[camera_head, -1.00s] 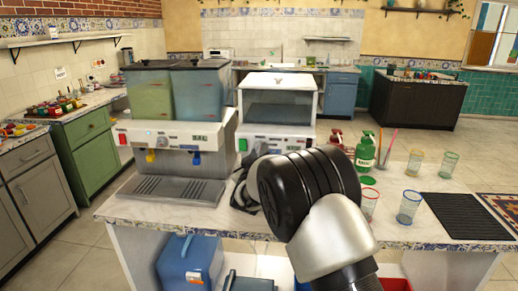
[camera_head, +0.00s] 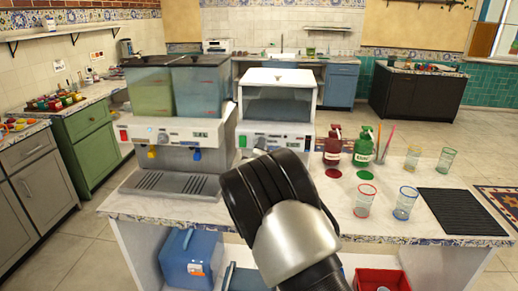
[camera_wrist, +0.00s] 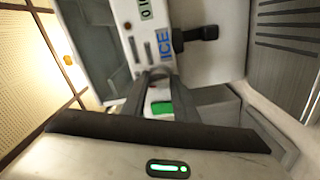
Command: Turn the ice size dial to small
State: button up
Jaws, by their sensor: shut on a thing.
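The white ice machine (camera_head: 275,140) stands on the counter in the head view, with a clear bin on top and a front panel that my arm partly covers. In the wrist view its panel shows turned sideways, with a blue ICE label (camera_wrist: 164,45) and a green button (camera_wrist: 162,108). My gripper (camera_wrist: 158,78) is up against this panel, shut on a small grey knob, the ice size dial (camera_wrist: 158,71). The fingers hide most of the dial, so its setting cannot be read. In the head view my arm hides the gripper.
A twin-tank drink dispenser (camera_head: 180,130) stands close on the left. A black spout lever (camera_wrist: 195,38) sticks out near the gripper. Red (camera_head: 333,147) and green (camera_head: 363,148) bottles, several glasses and a black mat (camera_head: 458,212) are on the right.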

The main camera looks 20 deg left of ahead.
dwell(0.4)
jog(key=o, duration=1)
jog(key=v, duration=1.7)
jog(key=shift+s, duration=0.3)
